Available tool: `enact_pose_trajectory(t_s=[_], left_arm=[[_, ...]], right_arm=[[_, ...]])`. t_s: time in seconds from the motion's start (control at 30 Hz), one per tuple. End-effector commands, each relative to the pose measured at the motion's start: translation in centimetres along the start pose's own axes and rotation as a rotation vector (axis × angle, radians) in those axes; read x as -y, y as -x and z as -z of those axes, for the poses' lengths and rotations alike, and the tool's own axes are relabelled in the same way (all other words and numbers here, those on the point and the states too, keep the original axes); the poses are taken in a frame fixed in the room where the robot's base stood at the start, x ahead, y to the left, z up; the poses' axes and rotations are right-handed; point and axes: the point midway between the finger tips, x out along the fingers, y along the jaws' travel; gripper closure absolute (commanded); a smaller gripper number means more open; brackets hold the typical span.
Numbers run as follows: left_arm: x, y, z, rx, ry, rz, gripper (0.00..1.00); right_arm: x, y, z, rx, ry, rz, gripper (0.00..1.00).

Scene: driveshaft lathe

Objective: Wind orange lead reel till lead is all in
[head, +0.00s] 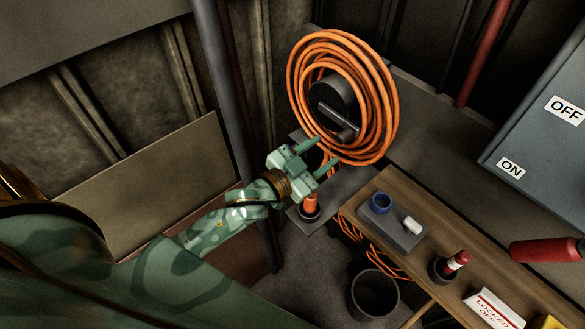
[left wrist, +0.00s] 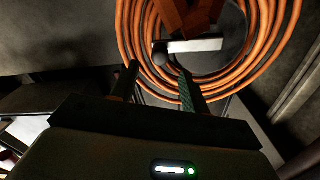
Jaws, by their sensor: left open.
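The orange lead reel (head: 343,97) stands upright at the back centre, with several loops of orange lead around a dark hub (head: 333,95). A grey crank arm (head: 338,119) crosses the hub, with a dark knob (head: 346,135) at its lower end. My left gripper (head: 325,157) is open and empty just below the knob, in front of the lower loops. In the left wrist view the crank (left wrist: 195,45) and its round knob (left wrist: 159,58) lie beyond the two spread fingers (left wrist: 158,82). More orange lead (head: 385,262) hangs under the bench. My right gripper is not in view.
A dark bucket (head: 374,294) stands below. A grey OFF/ON panel (head: 540,120) is at right. A dark post (head: 240,110) stands left of the reel.

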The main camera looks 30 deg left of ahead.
Motion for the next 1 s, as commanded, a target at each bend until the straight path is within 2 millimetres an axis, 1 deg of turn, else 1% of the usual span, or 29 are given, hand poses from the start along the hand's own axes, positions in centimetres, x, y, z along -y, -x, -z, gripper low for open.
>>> enact_pose_trajectory(t_s=[0.03,0.1,0.2,0.3,0.4,0.57,1.0], left_arm=[[0.0,1.5,0.0,0.003,0.001,-0.001,0.54],[0.0,3.4,0.0,0.003,0.0,-0.001,0.54],[-0.1,5.7,-0.1,0.003,0.001,-0.001,0.54],[-0.1,7.4,-0.1,0.002,-0.001,-0.001,0.54],[0.0,8.5,0.0,0.001,-0.001,-0.001,0.54],[0.0,9.1,0.0,-0.001,-0.001,0.0,0.54],[0.0,9.1,0.0,-0.001,-0.001,0.0,0.54]], right_arm=[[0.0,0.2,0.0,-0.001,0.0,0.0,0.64],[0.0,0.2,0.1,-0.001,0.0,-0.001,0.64],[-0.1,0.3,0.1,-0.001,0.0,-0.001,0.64],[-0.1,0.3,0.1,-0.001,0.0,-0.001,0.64],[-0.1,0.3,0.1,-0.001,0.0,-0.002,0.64],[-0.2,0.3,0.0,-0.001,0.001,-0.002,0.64],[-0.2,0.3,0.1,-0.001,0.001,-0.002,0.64]])
